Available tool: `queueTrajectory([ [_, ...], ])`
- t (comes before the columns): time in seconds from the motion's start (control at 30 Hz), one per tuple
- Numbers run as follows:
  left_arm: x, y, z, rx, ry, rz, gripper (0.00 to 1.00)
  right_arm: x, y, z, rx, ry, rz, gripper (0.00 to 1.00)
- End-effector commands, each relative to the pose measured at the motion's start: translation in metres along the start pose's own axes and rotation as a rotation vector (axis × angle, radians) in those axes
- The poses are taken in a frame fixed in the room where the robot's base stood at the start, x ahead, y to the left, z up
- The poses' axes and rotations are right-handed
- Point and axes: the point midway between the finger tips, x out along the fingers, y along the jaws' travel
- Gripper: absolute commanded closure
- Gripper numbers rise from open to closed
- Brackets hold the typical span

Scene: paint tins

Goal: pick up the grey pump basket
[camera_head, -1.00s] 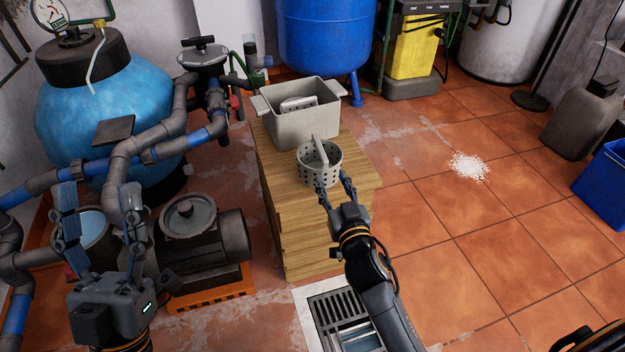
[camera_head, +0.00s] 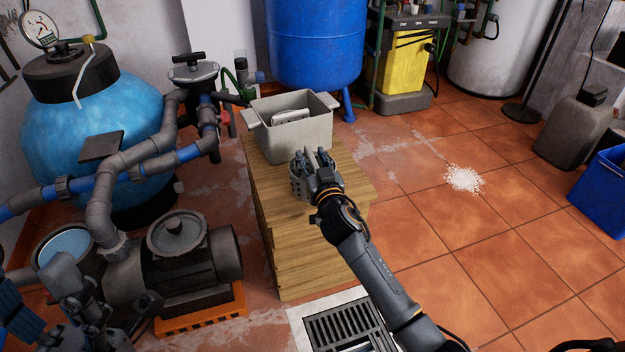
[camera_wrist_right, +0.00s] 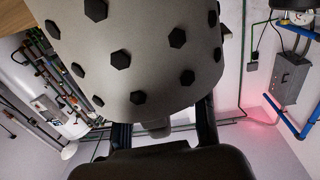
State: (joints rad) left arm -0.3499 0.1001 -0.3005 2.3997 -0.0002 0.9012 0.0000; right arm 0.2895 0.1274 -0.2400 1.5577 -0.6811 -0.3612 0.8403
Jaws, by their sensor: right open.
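The grey pump basket (camera_head: 298,188) stands on the wooden cabinet, a pale perforated cup with a handle. My right gripper (camera_head: 316,160) is open at the basket and covers much of it in the head view. In the right wrist view the basket (camera_wrist_right: 140,55) fills the upper middle, with its dark holes showing, and my two fingers run toward it, apart. Whether the fingers touch it, I cannot tell. My left gripper (camera_head: 85,310) is low at the left, partly cut off, away from the basket; its jaw opening is unclear.
A grey bin (camera_head: 295,130) with a pale item inside stands just behind the basket on the wooden cabinet (camera_head: 300,240). A pump (camera_head: 180,260) and blue filter tank (camera_head: 90,130) are to the left. The tiled floor right of the cabinet is mostly open, with white granules (camera_head: 464,179).

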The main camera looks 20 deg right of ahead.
Motion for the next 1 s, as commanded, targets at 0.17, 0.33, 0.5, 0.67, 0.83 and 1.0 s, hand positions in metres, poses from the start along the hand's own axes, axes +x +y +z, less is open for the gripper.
queueTrajectory([
  [0.17,-0.001,0.000,0.000,0.000,-0.001,0.000,0.42,0.004,0.000,0.000,0.001,-0.001,0.000,0.58],
  [0.33,-0.001,0.000,0.001,0.000,-0.001,0.000,0.42,0.003,0.000,0.000,0.001,-0.001,0.000,0.73],
  [0.5,-0.001,0.000,0.001,0.000,-0.002,0.000,0.42,0.003,0.000,0.000,0.001,-0.001,0.000,1.00],
  [0.67,-0.001,0.000,0.001,0.000,-0.002,0.000,0.42,0.003,0.000,-0.001,0.001,0.001,0.000,1.00],
  [0.83,-0.001,0.000,0.001,0.000,-0.002,0.000,0.42,0.003,0.000,-0.001,0.001,0.001,0.000,1.00],
  [1.0,0.006,0.000,-0.001,0.000,-0.002,0.000,0.42,0.003,0.000,-0.010,0.001,0.002,0.000,1.00],
])
